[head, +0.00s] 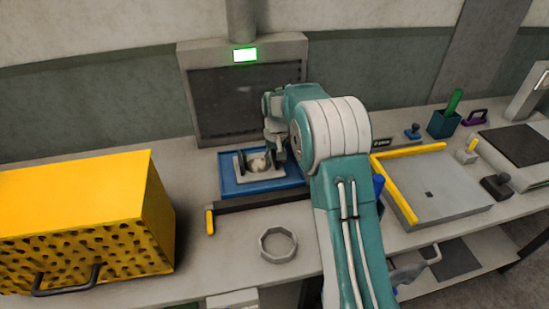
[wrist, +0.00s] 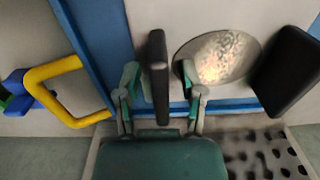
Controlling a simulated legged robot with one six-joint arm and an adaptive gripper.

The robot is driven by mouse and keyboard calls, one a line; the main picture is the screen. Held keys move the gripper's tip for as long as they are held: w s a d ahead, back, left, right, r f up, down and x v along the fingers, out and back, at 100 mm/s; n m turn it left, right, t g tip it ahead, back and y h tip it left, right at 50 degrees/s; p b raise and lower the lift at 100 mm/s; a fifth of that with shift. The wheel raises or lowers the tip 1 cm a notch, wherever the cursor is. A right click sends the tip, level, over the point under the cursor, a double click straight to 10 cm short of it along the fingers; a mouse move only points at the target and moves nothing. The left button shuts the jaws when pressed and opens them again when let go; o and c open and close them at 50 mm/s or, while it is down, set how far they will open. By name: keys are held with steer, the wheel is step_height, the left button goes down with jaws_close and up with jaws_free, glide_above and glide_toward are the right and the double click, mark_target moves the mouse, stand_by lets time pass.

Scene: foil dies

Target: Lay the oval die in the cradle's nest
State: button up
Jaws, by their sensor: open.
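The oval die (wrist: 216,57) is a flat, shiny, mottled metal piece. In the head view a pale rounded piece, apparently the die (head: 258,161), shows at the grey cradle (head: 241,174) on the blue tray (head: 232,186). My gripper (head: 275,150) is low over the cradle's right side, partly hidden by my arm. I cannot tell whether the die is fully seated in the nest.
A grey unit with a dark panel and green display (head: 245,55) stands behind the tray. A yellow perforated box (head: 85,225) is at left. A pale ring (head: 278,244) lies in front. A grey board with yellow rails (head: 430,185) is at right.

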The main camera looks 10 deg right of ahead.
step_height(320, 180, up, 12)
steer(key=shift+d+r, duration=0.1)
steer(key=shift+d, duration=0.05)
steer(key=s+r+t, duration=0.2)
steer(key=s+r, duration=0.4)
steer(key=s, duration=0.3)
steer(key=s+r+t, duration=0.1)
steer(key=s+r, duration=0.4)
steer(key=s, duration=0.4)
steer(key=s+f+t, duration=0.1)
steer(key=s+f, duration=0.1)
steer(key=s, duration=0.7)
steer(key=s+f+t, duration=0.1)
steer(key=s, duration=0.8)
steer(key=shift+s+f+t, duration=0.3)
steer(key=shift+s+f, duration=0.05)
steer(key=shift+f, duration=0.05)
